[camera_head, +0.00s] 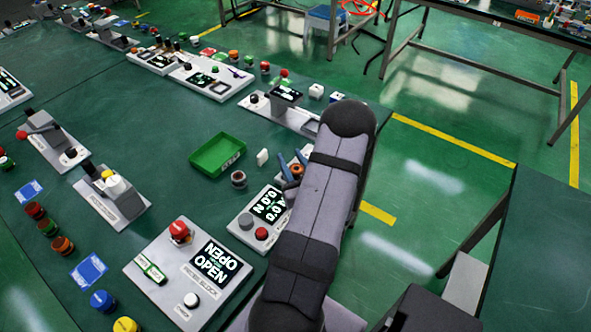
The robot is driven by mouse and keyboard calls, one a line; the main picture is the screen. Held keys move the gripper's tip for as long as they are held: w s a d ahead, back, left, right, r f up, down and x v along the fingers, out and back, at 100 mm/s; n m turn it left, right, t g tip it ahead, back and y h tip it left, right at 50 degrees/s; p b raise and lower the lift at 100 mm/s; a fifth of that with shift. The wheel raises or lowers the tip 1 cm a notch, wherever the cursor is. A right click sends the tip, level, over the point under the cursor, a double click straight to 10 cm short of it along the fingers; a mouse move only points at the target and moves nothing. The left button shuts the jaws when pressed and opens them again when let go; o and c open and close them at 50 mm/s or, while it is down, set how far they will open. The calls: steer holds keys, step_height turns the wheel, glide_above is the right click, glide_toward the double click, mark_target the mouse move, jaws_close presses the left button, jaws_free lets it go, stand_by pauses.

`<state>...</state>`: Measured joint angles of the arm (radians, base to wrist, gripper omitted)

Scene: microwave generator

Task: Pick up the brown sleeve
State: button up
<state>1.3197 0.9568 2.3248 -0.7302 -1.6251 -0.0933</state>
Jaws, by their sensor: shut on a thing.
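The brown sleeve (297,170) is a small brown-orange piece just left of my arm, above the green table. My gripper (293,166) shows only in part, as blue finger parts beside the sleeve. It is shut on the sleeve. The rest of my gripper is hidden behind my grey arm. I cannot tell how high the sleeve is above the table.
A display panel with buttons (259,222) lies just below. A larger OPEN panel (190,268) is nearer.

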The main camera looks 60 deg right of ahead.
steer(key=shift+r, duration=0.15)
step_height(320, 180, up, 10)
stand_by(0.9)
step_height(320, 180, up, 6)
steer(key=p, duration=0.7)
step_height(320, 180, down, 6)
steer(key=b, duration=0.7)
steer(key=shift+f, duration=0.25)
steer(key=shift+f, duration=4.7)
